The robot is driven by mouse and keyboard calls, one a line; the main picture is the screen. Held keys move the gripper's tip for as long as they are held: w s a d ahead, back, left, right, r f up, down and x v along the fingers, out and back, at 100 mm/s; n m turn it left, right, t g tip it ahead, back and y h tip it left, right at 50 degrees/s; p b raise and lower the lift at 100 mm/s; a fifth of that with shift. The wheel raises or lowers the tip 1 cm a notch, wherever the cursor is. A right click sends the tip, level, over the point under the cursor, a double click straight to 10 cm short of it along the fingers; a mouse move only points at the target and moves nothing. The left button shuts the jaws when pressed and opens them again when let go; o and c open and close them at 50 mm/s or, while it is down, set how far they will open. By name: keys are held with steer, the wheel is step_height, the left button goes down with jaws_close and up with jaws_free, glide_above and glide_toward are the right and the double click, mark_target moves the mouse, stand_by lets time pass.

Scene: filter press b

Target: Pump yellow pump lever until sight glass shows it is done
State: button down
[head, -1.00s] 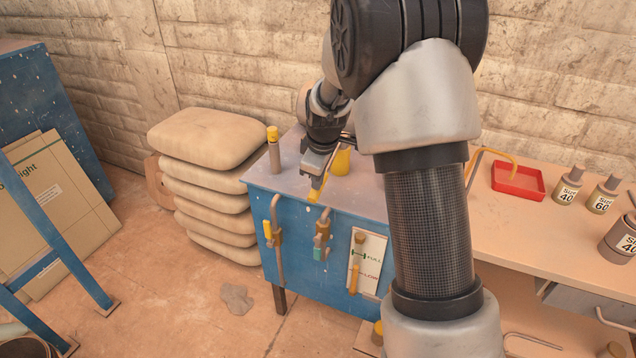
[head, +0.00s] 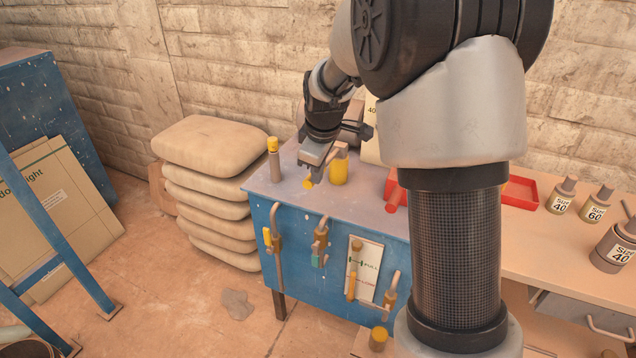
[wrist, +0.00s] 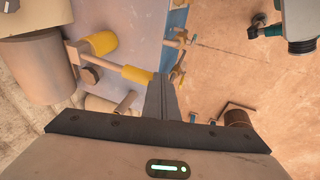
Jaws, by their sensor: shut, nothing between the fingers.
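The yellow grip of the pump lever (head: 309,183) shows just below my fingertips at the bench's front edge. In the wrist view the lever's yellow grip (wrist: 137,75) sits on a pale rod, close beside my fingers. I cannot tell whether they touch. My gripper (head: 313,168) is shut and empty; the shut fingers also show in the wrist view (wrist: 165,98). The sight glass plate (head: 363,270), marked FULL above and LOW below, is on the blue front of the bench. Its level is too small to read, with a yellow-ended fitting before it.
A yellow cylinder (head: 339,168) and a grey post with yellow top (head: 274,160) stand on the blue bench (head: 262,187). Pipe handles (head: 322,240) stick out from its front. A red handle (head: 394,192) is to the right. Stacked sacks (head: 208,150) stand left; floor in front is open.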

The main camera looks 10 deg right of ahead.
steer(key=shift+v, duration=2.65)
steer(key=shift+a, duration=0.15)
steer(key=s+r+m+p, duration=0.4)
steer(key=s+r+p, duration=0.1)
steer(key=s+r, duration=0.7)
steer(key=s+r+m+p, duration=0.2)
steer(key=s+m, duration=0.1)
steer(key=s, duration=0.5)
steer(key=s+r+m+t+p, duration=0.1)
steer(key=s+m, duration=0.3)
steer(key=s, duration=0.5)
steer(key=shift+d+r+t+p, duration=0.3)
steer(key=shift+d+r+p, duration=0.1)
steer(key=shift+r+p, duration=0.15)
steer(key=shift+r, duration=0.1)
